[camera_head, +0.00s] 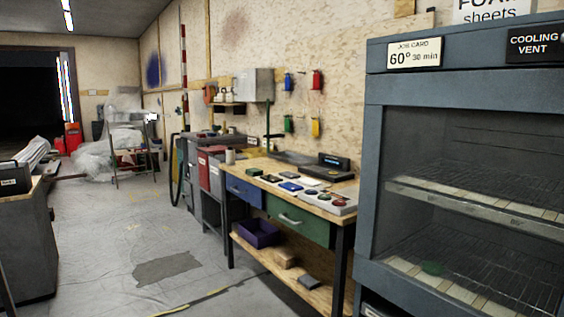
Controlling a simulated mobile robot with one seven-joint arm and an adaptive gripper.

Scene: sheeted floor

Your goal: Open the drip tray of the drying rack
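A blue-grey cabinet (372,150) with wire shelves stands close by on the right and looks like the drying rack. Its front shows two wire shelves (470,200) behind what may be a clear door. Below the lower front edge, a dark opening or front with a small white label (372,310) just shows at the bottom of the picture. This may be the drip tray, but most of it is cut off, and I cannot tell whether it is open. My gripper is not in view.
A workbench (318,200) with a green drawer (298,221), a blue drawer (242,189) and a lower shelf (285,270) stands left of the cabinet. A grey unit (28,240) stands at the far left. The sheeted floor (110,240) between is mostly clear.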

